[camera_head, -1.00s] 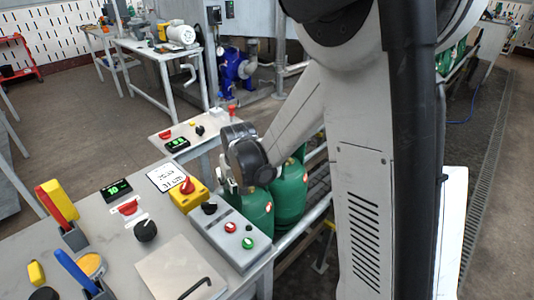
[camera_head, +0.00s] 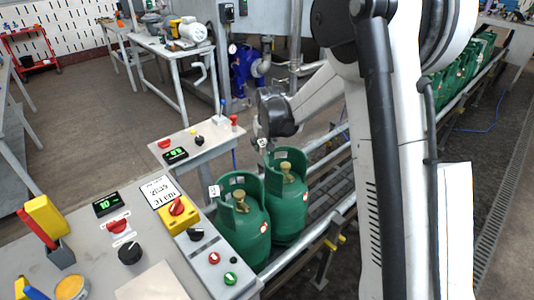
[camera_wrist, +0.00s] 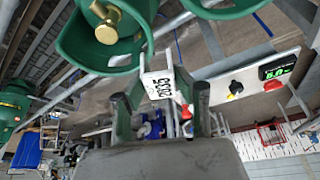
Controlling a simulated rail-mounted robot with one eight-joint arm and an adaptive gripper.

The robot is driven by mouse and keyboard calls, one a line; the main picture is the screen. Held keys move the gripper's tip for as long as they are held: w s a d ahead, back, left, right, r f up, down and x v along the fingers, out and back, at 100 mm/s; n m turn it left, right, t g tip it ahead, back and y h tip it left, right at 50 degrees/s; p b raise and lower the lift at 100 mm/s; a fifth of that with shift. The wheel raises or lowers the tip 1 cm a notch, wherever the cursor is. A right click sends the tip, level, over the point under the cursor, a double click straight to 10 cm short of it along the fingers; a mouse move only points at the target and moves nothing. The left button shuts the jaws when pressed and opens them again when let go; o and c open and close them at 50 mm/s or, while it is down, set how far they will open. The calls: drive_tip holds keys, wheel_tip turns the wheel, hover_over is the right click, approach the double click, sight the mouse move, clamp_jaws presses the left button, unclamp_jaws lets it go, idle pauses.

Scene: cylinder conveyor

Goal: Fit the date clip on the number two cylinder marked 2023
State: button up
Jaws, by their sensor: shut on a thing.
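Two green cylinders stand side by side on the conveyor, the nearer one (camera_head: 243,222) and the farther one (camera_head: 287,210), each with a brass valve inside its collar. A white tag (camera_head: 214,191) sits on the left collar rim of the nearer cylinder. My gripper (camera_head: 264,141) is behind and above the farther cylinder's collar, shut on a white date clip (camera_head: 263,143). In the wrist view my gripper (camera_wrist: 160,100) holds the clip (camera_wrist: 158,84) between its fingers; its print looks like 2035. A green collar (camera_wrist: 85,65) is close beyond it. No 2023 mark is readable on the cylinders.
The control bench with a yellow switch box (camera_head: 184,214) and a printed card (camera_head: 160,191) lies left of the cylinders. A smaller panel (camera_head: 190,145) stands behind. Conveyor rails (camera_head: 330,228) run along the right. More green cylinders (camera_head: 455,75) are at the back right.

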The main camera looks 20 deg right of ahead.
sight(266, 163)
drive_tip(key=shift+w+d+r, duration=0.25)
drive_tip(key=shift+w+d, duration=0.4)
drive_tip(key=shift+w, duration=0.05)
drive_tip(key=shift+f+b, duration=2.35)
drive_tip(key=shift+f, duration=0.55)
drive_tip(key=shift+f+b, duration=2.35)
drive_tip(key=shift+f, duration=0.05)
idle(0.4)
drive_tip(key=o, duration=1)
drive_tip(key=shift+c, duration=0.2)
drive_tip(key=shift+s+r, duration=0.1)
drive_tip(key=shift+r, duration=0.05)
drive_tip(key=v, duration=1.1)
drive_tip(key=shift+s+r, duration=0.2)
drive_tip(key=shift+r, duration=0.15)
